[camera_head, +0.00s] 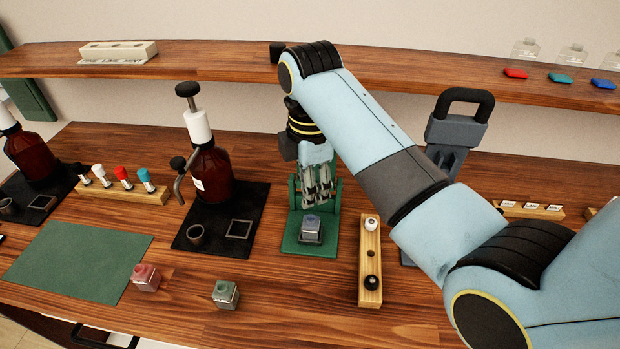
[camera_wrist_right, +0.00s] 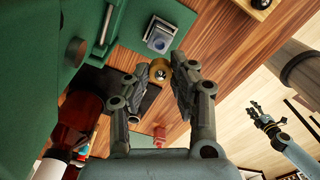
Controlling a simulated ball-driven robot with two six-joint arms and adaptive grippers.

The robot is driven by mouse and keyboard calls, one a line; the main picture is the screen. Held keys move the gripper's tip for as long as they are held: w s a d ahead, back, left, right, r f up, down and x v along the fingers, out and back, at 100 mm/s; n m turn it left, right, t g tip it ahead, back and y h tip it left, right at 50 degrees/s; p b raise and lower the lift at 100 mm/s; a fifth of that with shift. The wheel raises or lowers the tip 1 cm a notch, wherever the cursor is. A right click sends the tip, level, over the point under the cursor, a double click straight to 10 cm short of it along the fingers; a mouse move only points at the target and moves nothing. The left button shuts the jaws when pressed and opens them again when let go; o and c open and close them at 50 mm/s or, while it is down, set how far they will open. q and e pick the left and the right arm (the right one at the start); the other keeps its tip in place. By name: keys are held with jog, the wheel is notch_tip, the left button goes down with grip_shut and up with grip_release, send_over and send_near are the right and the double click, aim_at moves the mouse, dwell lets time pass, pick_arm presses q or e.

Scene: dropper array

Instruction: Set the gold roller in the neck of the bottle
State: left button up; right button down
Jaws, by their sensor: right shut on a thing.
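My right gripper (camera_head: 318,196) is above the bottle. In the wrist view its fingers (camera_wrist_right: 163,76) are shut on the gold roller (camera_wrist_right: 158,68), a small gold ring with a dark centre. The roller is apart from the bottle in that view. The roller is hard to make out in the head view. My left gripper (camera_wrist_right: 265,118) shows small at the right of the wrist view, its fingers apart and empty.
A wooden strip (camera_head: 370,258) with a white fitment and a black cap lies right of the stand. A brown pump bottle (camera_head: 212,172) stands on a black mat at left. Red (camera_head: 146,277) and green (camera_head: 225,294) bottles stand in front.

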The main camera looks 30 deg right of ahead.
jog(key=shift+w+d+f, duration=0.1)
jog(key=shift+w+f, duration=0.05)
jog(key=shift+f, duration=0.9)
jog(key=shift+f+b, duration=0.45)
jog(key=shift+f, duration=0.65)
pick_arm(q)
jog(key=shift+w+d+f, duration=0.3)
jog(key=shift+w+f, duration=0.15)
jog(key=shift+w, duration=0.05)
jog(key=shift+r, duration=0.1)
pick_arm(e)
jog(key=shift+p, duration=0.5)
pick_arm(q)
jog(key=shift+r, duration=0.4)
